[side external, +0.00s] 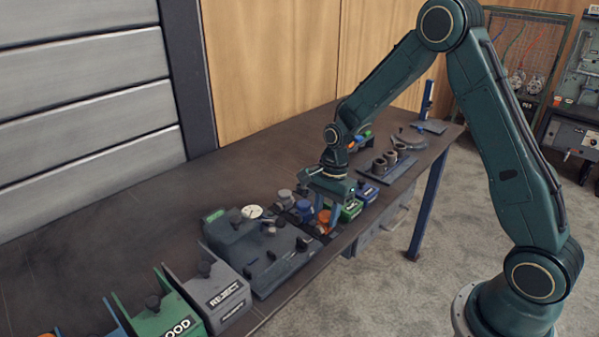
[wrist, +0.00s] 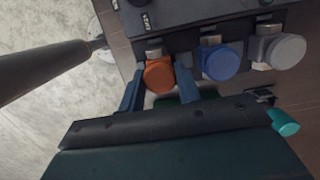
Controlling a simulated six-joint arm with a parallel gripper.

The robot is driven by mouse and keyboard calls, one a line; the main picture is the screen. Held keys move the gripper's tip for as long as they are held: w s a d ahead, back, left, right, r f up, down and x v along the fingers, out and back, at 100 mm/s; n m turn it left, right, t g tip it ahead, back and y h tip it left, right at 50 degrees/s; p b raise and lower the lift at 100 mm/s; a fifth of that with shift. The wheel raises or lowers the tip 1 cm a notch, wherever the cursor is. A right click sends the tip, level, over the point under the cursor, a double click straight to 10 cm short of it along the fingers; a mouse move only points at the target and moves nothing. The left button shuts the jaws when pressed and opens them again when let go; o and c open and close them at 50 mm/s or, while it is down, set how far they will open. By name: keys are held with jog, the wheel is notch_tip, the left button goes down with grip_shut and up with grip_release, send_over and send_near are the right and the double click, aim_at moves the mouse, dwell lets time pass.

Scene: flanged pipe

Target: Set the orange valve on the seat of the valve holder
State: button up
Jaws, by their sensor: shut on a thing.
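The orange valve (wrist: 159,76) sits between the two blue fingers of my gripper (wrist: 158,92) in the wrist view. The gripper is shut on it. In the side external view the orange valve (side external: 323,222) shows low between the fingers of my gripper (side external: 322,217), close to the bench's front edge. Its metal neck meets the edge of a dark block in the wrist view. I cannot tell whether it is lifted or resting. I cannot tell for sure which part is the valve holder's seat.
A blue valve (wrist: 221,62) and a grey valve (wrist: 286,51) stand to the right of the orange one. A dark fixture plate (side external: 270,262) lies left of the gripper. Grey REJECT (side external: 222,290) and green GOOD (side external: 165,315) bins stand at the front left. The back left bench is clear.

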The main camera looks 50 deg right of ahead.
aim_at(327, 214)
jog(key=o, duration=1.6)
jog(key=shift+r, duration=3.5)
jog(key=shift+r, duration=0.1)
